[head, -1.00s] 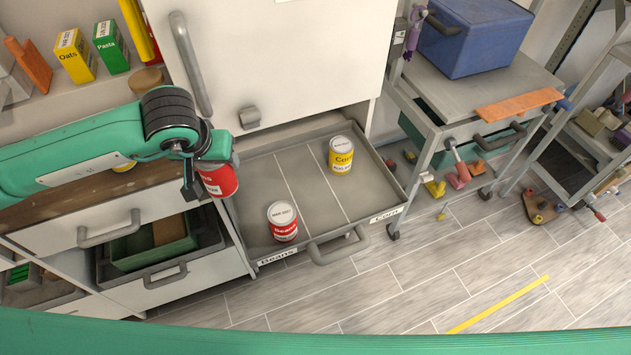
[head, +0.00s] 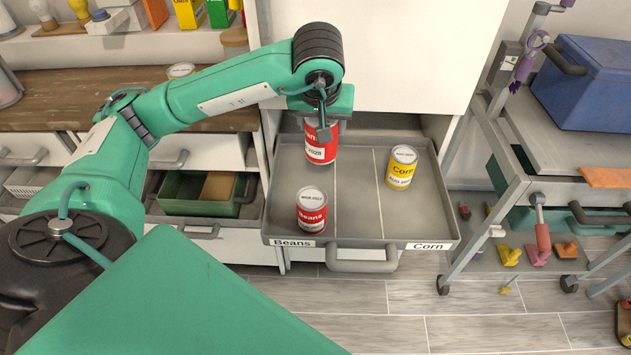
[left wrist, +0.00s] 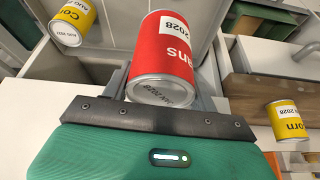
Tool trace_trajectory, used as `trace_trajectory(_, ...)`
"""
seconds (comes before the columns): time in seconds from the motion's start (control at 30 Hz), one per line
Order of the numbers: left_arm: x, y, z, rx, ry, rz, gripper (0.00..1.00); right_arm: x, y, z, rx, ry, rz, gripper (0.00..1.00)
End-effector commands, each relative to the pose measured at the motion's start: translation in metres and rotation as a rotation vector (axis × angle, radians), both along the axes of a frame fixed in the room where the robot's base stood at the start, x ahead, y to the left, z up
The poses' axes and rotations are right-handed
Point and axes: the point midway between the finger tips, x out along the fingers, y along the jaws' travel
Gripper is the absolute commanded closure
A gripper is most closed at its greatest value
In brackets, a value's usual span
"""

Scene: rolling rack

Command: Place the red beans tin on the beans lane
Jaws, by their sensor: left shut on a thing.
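My left gripper (head: 322,122) is shut on a red beans tin (head: 321,147) and holds it upright over the back of the pulled-out grey tray (head: 355,205), near the line between the left and middle lanes. The held tin (left wrist: 165,60) fills the middle of the left wrist view. The beans lane is the left one, with a "Beans" label (head: 292,242) on the front edge. Another red beans tin (head: 312,212) stands near the front of that lane. A gap between the held tin and the tray floor is hard to judge. My right gripper is not in view.
A yellow corn tin (head: 401,168) stands in the right lane, above the "Corn" label (head: 428,246). The middle lane is bare. A white panel (head: 380,55) rises behind the tray. A wooden counter (head: 60,118) lies left; a cart (head: 560,150) stands right.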

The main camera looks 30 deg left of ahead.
Motion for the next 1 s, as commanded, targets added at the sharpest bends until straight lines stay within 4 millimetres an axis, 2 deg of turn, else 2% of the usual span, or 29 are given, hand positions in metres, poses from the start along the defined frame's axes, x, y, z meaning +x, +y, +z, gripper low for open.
trace_trajectory(0.03,0.000,0.005,-0.006,-0.001,-0.001,0.022,0.77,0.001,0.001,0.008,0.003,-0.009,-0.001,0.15)
trace_trajectory(0.2,-0.001,0.015,-0.005,-0.003,0.001,0.071,0.77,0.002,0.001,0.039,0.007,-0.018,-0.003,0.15)
trace_trajectory(0.37,-0.002,0.019,-0.011,-0.004,0.004,0.087,0.77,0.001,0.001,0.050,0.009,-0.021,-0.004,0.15)
trace_trajectory(0.47,-0.003,0.019,-0.028,-0.003,0.008,0.089,0.77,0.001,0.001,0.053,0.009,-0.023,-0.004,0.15)
trace_trajectory(0.7,-0.003,0.019,-0.085,-0.003,0.009,0.088,0.77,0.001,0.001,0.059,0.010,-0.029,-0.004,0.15)
trace_trajectory(1.0,-0.002,0.020,-0.147,-0.004,0.007,0.089,0.77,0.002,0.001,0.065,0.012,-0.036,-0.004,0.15)
